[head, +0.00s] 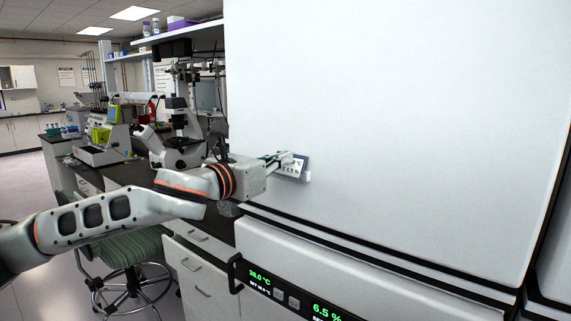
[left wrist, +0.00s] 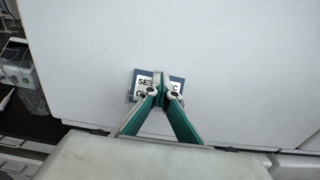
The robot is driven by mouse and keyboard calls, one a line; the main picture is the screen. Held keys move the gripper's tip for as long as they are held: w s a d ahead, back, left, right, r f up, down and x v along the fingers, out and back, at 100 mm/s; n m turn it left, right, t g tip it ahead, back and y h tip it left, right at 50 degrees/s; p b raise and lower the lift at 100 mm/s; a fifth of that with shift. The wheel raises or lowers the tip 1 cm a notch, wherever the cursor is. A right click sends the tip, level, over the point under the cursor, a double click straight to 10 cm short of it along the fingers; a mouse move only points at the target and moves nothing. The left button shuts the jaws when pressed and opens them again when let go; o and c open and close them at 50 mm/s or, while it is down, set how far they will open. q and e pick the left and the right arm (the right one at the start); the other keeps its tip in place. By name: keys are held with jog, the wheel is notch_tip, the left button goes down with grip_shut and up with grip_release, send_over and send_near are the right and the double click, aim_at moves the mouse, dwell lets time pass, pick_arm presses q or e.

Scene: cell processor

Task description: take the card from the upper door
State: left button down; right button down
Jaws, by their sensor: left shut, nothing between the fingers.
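The card (head: 301,163) is a small white card with dark print and a blue-grey border, on the lower left part of the white upper door (head: 400,110). A small pale holder shows at its lower right corner. My left gripper (head: 287,159) is shut and empty, with its fingertips in front of the card, hiding its left part. In the left wrist view the shut fingertips (left wrist: 158,78) overlap the middle of the card (left wrist: 142,85). I cannot tell whether they touch it. My right gripper is not in view.
Below the upper door is a lower unit with a green digital display (head: 290,295) and a black handle (head: 235,273). At left stand a lab bench with a microscope (head: 180,135), drawers (head: 195,260) and a green stool (head: 130,247). The space in front of the door is clear.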

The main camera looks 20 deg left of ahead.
aim_at(293, 138)
pick_arm(q)
jog(key=shift+w+r+p, duration=0.15)
jog(key=shift+r+p, duration=0.1)
jog(key=shift+p, duration=0.05)
jog(key=shift+w+d+r+p, duration=0.1)
jog(key=shift+r+p, duration=0.8)
jog(key=shift+r, duration=0.8)
jog(key=c, duration=2.4)
grip_release()
jog(key=shift+o, duration=0.2)
jog(key=shift+s, duration=0.2)
